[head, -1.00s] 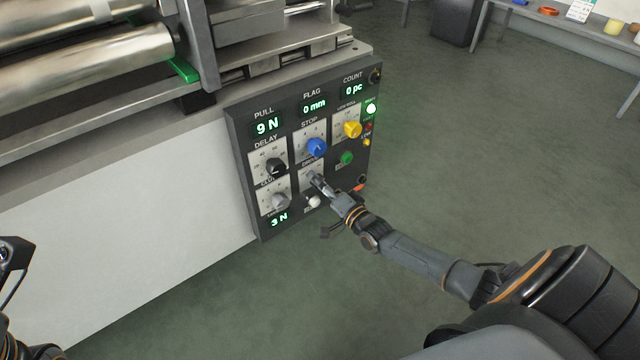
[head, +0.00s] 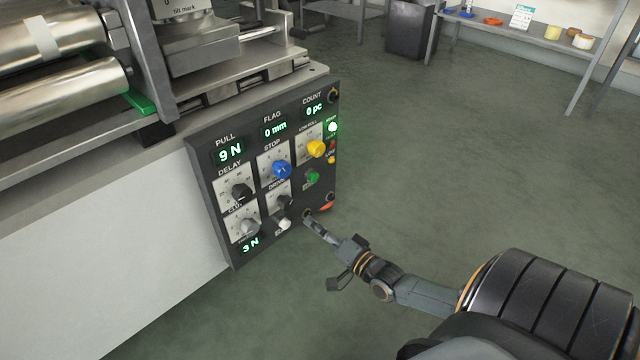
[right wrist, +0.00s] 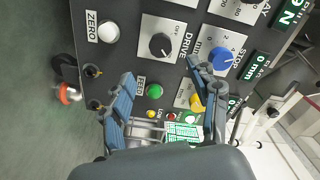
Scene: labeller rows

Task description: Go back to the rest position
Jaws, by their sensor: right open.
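The dark control panel (head: 262,232) stands on the side of the machine at centre left in the head view. Its black DRIVE knob (head: 284,202) shows there and in the right wrist view (right wrist: 161,45). My right gripper (head: 309,222) is in front of the panel's lower right part, clear of the DRIVE knob. In the right wrist view its two fingers (right wrist: 163,88) are spread with nothing between them, and the knob is beyond their tips. My left gripper is out of view.
The panel carries a blue STOP knob (head: 282,169), a yellow knob (head: 316,148), a green button (head: 313,177) and a white button (head: 284,223). Metal rollers (head: 75,95) lie at left. Open floor (head: 440,170) is at right, with a shelf (head: 520,27) behind.

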